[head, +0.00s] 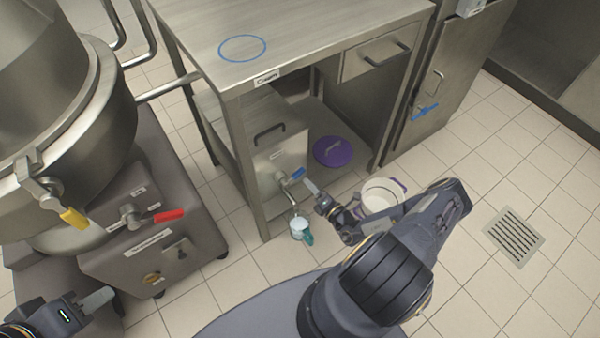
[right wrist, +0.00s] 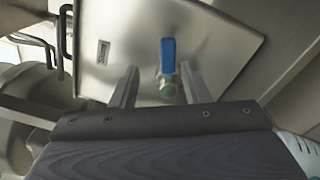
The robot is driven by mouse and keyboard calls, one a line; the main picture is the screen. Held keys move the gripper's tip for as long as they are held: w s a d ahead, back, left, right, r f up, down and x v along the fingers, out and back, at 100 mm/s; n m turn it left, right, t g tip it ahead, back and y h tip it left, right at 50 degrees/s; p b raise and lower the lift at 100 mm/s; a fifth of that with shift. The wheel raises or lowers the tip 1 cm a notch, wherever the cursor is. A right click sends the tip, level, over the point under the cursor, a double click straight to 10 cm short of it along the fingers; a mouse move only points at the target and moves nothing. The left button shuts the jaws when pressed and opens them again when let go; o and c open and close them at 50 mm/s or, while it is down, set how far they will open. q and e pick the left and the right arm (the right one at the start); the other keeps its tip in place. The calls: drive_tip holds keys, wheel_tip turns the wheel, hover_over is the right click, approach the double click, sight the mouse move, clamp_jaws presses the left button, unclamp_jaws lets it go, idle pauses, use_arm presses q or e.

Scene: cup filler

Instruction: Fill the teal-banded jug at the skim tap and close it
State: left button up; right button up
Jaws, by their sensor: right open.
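The jug (head: 299,226) is small and pale with a teal handle. It sits low beneath the spout of a tap on a steel box under the table. This tap has a blue lever (head: 297,173), which also shows in the right wrist view (right wrist: 168,55). I cannot read which tap is the skim one. My right gripper (head: 308,187) is open beside the blue lever; in the right wrist view its fingers (right wrist: 160,88) lie either side of the tap, with nothing held. A pale teal edge (right wrist: 300,150) shows at lower right there. My left gripper (head: 97,299) is at lower left, its jaw gap unclear.
A large kettle (head: 70,120) stands left, with a red lever (head: 168,215) and a yellow one (head: 73,217). A white pot (head: 381,192) and a purple lid (head: 333,151) are near the table's lower shelf. The tabletop with a blue ring (head: 242,48) is clear.

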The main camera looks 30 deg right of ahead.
sight(301, 174)
drive_tip(key=shift+m+h, duration=0.4)
drive_tip(key=shift+h, duration=0.1)
drive_tip(key=w, duration=0.2)
drive_tip(key=w+b, duration=0.1)
drive_tip(key=w, duration=0.2)
drive_tip(key=w+f, duration=0.1)
drive_tip(key=w, duration=0.1)
drive_tip(key=shift+w+a+b, duration=0.2)
drive_tip(key=shift+b, duration=0.2)
drive_tip(key=shift+c, duration=0.4)
clamp_jaws()
